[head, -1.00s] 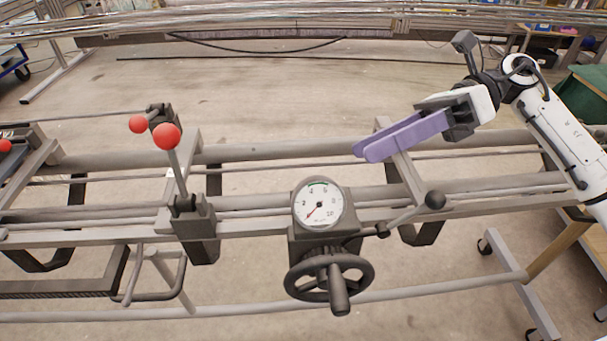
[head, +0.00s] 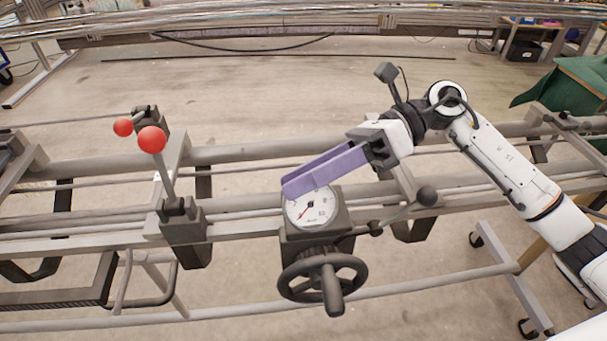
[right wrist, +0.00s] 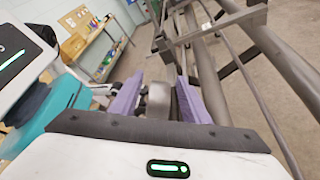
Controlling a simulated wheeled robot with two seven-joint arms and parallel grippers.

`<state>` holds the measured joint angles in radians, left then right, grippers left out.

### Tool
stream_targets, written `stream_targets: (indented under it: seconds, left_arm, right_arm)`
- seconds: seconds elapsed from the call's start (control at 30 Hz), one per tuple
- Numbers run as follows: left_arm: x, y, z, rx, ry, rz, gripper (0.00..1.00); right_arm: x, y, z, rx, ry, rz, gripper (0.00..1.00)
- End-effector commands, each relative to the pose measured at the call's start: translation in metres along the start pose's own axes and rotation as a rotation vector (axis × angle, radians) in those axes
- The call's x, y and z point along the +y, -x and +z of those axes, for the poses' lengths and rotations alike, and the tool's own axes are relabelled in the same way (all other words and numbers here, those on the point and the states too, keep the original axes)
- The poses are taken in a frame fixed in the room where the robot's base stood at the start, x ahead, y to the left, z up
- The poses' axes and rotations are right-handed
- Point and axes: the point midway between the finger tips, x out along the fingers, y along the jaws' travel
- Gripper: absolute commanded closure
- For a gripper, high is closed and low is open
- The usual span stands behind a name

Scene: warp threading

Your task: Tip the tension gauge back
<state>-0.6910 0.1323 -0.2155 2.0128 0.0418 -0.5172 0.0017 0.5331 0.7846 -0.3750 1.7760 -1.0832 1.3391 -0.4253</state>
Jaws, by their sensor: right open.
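The tension gauge (head: 313,211) is a round white dial with a red needle in a dark housing, mounted on the frame's rail above a black handwheel (head: 322,277). My right gripper (head: 287,187) has long purple fingers and reaches in from the right, over the top of the gauge. The fingers hide the upper part of the dial in the head view. They are open; the right wrist view shows them spread apart (right wrist: 158,100), with a dark grey body between them. Whether they touch the gauge I cannot tell. My left gripper is out of view.
A lever with a red knob (head: 152,139) stands left of the gauge, with another red knob (head: 123,127) behind it. A black-knobbed lever (head: 427,196) sticks out to the gauge's right, below my right arm. Long grey rails (head: 240,204) run across the scene.

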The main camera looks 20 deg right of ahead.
Motion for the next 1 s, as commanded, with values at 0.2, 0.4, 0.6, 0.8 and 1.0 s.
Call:
stream_targets:
  seconds: [0.2,0.4,0.6,0.8,1.0]
  left_arm:
    - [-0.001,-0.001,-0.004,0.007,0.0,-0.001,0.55]
    - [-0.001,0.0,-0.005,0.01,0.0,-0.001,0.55]
    - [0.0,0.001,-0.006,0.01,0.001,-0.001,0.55]
    - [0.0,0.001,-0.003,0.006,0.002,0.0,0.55]
    - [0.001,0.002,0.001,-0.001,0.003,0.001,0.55]
  right_arm:
    - [0.0,0.0,0.0,0.0,0.0,0.0,0.66]
    - [0.0,0.0,0.0,0.0,-0.001,0.0,0.99]
    - [-0.004,0.002,0.003,-0.001,-0.09,0.036,0.99]
    - [-0.013,0.003,0.007,-0.001,-0.323,0.133,0.99]
    - [-0.017,0.004,0.008,0.001,-0.42,0.174,0.99]
